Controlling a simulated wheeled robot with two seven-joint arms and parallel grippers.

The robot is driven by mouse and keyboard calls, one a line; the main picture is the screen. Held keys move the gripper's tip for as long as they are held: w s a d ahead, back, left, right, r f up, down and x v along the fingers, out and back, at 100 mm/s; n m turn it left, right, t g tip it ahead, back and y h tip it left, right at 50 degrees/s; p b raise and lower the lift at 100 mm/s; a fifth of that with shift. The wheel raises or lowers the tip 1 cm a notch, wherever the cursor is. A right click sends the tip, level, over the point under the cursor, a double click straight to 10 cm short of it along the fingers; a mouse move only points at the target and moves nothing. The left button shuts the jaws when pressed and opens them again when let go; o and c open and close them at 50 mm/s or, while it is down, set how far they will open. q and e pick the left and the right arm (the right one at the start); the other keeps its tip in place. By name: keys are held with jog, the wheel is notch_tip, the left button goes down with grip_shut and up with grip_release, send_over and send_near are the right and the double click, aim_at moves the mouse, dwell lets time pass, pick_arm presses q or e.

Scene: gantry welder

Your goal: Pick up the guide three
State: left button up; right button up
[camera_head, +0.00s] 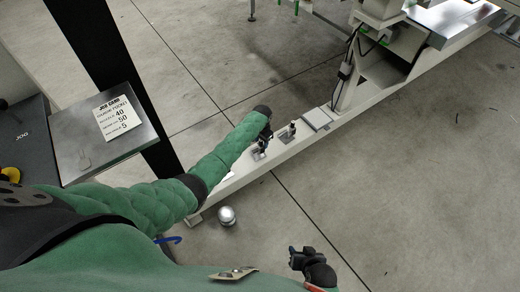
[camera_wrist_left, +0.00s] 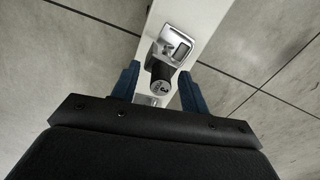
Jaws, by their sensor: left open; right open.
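The guide three (camera_wrist_left: 159,68) shows in the left wrist view as a dark cylinder with a "3" on its end face. It stands on the pale beam, beside a silver bracket (camera_wrist_left: 178,44). My left gripper (camera_wrist_left: 158,88) is open, with its two blue fingers on either side of the guide's near end. I see no finger closed on it, and whether they touch is unclear. In the head view my left gripper (camera_head: 264,137) is over the beam and partly covers the fittings there. My right gripper (camera_head: 296,257) is open and empty above the floor.
The long pale beam (camera_head: 240,172) runs diagonally to a machine at the upper right. Another upright fitting (camera_head: 291,131) and a flat square plate (camera_head: 317,119) are further along it. A silver ball-like object (camera_head: 226,215) is beside the near end. A labelled metal panel (camera_head: 105,130) is at left.

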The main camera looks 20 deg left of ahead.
pick_arm(q)
grip_shut()
jog(key=shift+r, duration=0.6)
notch_tip(320, 180, up, 3)
jog(key=shift+f, duration=0.1)
jog(key=w+d+r, duration=0.4)
jog(key=w+r, duration=0.5)
jog(key=w, duration=0.1)
jog(key=shift+w+d+r+p, duration=0.15)
jog(key=shift+w+d+p, duration=0.15)
jog(key=shift+w+p, duration=0.15)
pick_arm(e)
jog(key=shift+s+d+f+t, duration=0.1)
jog(key=shift+s+f+t, duration=0.1)
jog(key=shift+f, duration=0.75)
jog(key=shift+s+f+t, duration=0.15)
jog(key=shift+f+t, duration=0.05)
jog(key=shift+f, duration=0.7)
